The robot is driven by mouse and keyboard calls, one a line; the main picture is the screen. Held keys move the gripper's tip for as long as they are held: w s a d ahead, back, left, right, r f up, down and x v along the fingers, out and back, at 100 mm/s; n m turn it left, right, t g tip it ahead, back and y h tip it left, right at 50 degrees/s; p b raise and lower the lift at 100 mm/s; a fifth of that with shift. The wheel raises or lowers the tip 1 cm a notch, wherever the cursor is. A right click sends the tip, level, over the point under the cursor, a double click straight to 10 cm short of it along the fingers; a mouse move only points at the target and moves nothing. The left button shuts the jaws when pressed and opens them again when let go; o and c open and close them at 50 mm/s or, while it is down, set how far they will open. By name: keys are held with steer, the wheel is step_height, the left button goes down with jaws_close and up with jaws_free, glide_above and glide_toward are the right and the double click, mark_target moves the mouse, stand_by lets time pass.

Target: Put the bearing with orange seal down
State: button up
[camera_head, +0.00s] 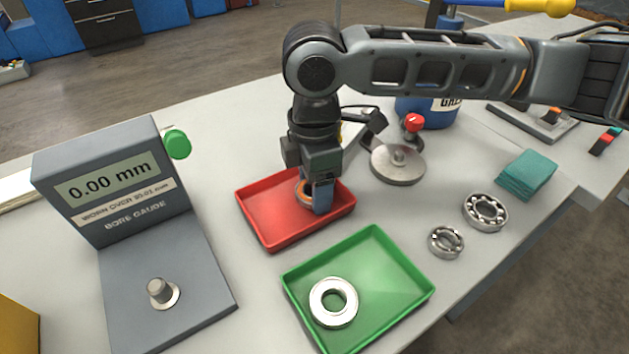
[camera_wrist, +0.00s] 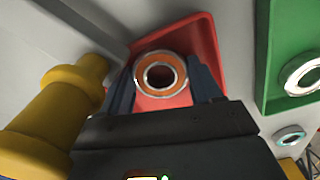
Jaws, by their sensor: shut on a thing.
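The bearing with orange seal (camera_wrist: 160,75) is a steel ring with an orange face and a dark bore. In the wrist view it sits between the two fingers of my gripper (camera_wrist: 162,88). In the head view my gripper (camera_head: 318,200) points down over the red tray (camera_head: 275,225), shut on the bearing, whose orange edge (camera_head: 302,193) shows partly behind the fingers. The bearing is inside the tray's outline. I cannot tell whether it touches the tray floor. The red tray is otherwise empty where it shows.
A green tray (camera_head: 385,295) holds a plain steel ring (camera_head: 333,302). A bore gauge (camera_head: 120,190) reading 0.00 mm stands left. Two open bearings, one larger (camera_head: 485,211) and one smaller (camera_head: 446,242), lie right, near a folded teal cloth (camera_head: 526,174). A round metal stand (camera_head: 398,163) is behind.

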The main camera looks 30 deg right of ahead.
steer(key=shift+s+f, duration=0.15)
steer(key=shift+f, duration=0.6)
steer(key=o, duration=1.1)
steer(key=shift+f+b, duration=0.15)
steer(key=shift+b, duration=0.15)
step_height(320, 180, up, 14)
steer(key=shift+f+p, duration=0.1)
steer(key=shift+p, duration=0.35)
